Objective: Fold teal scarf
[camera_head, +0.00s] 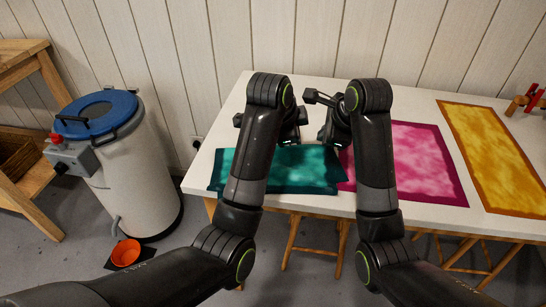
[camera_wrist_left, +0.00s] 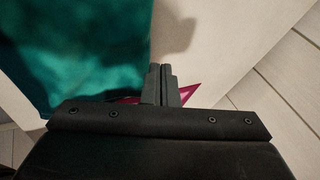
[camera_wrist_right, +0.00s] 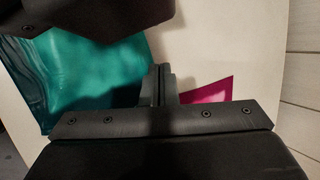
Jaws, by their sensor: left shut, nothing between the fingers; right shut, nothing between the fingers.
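The teal scarf (camera_head: 308,174) lies on the white table as a wide band along the front edge, shorter front to back than the magenta cloth. My left arm hides part of it. In the left wrist view the scarf (camera_wrist_left: 85,55) fills the upper left; in the right wrist view it (camera_wrist_right: 90,75) is also at left. My left gripper (camera_wrist_left: 162,68) is shut and empty, over bare table just beside the scarf's edge. My right gripper (camera_wrist_right: 158,70) is shut and empty beside the scarf. In the head view both grippers are close together behind the scarf, fingertips hard to make out.
A magenta cloth (camera_head: 425,160) lies right of the scarf, its left edge touching or overlapped by it. A yellow cloth (camera_head: 495,157) lies further right, near a red and wooden item (camera_head: 530,99). A blue-lidded drum (camera_head: 125,160) stands left of the white table (camera_head: 425,103).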

